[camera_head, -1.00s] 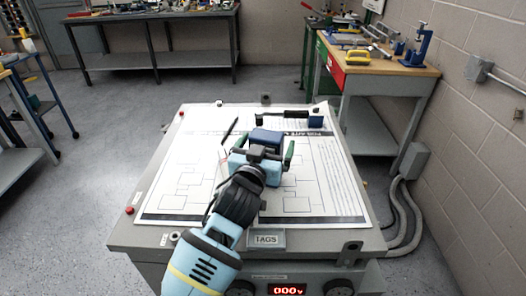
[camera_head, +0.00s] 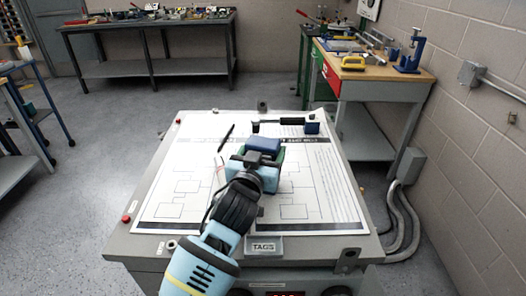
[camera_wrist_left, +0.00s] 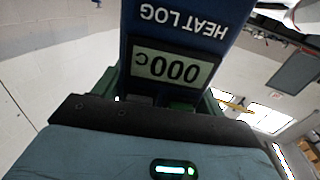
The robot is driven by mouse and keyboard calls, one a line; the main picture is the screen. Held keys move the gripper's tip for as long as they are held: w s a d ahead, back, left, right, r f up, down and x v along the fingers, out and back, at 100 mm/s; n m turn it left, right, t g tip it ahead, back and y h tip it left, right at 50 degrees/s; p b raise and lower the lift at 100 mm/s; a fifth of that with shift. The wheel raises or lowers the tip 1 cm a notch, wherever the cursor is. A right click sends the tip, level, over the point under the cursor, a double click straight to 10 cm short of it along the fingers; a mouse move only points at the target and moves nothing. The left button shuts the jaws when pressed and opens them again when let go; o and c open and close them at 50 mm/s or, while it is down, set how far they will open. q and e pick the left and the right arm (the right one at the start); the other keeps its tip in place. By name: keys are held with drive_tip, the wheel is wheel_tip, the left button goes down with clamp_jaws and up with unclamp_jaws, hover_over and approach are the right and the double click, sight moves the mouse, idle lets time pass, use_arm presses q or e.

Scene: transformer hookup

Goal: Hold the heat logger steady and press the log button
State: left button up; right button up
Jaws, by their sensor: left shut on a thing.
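The heat logger (camera_head: 264,146) is a blue box at the middle of the panel sheet. My left gripper (camera_head: 261,155) is shut on it, with green fingers at its two sides. In the left wrist view the heat logger (camera_wrist_left: 183,25) fills the upper middle, its "HEAT LOG" label upside down. Its display (camera_wrist_left: 172,68) reads 000 and a C, also upside down. My right gripper is not in view.
The white diagram sheet (camera_head: 180,205) covers the grey cabinet top. A TAGS tray (camera_head: 264,246) is at the front edge. The sheet's right side is clear.

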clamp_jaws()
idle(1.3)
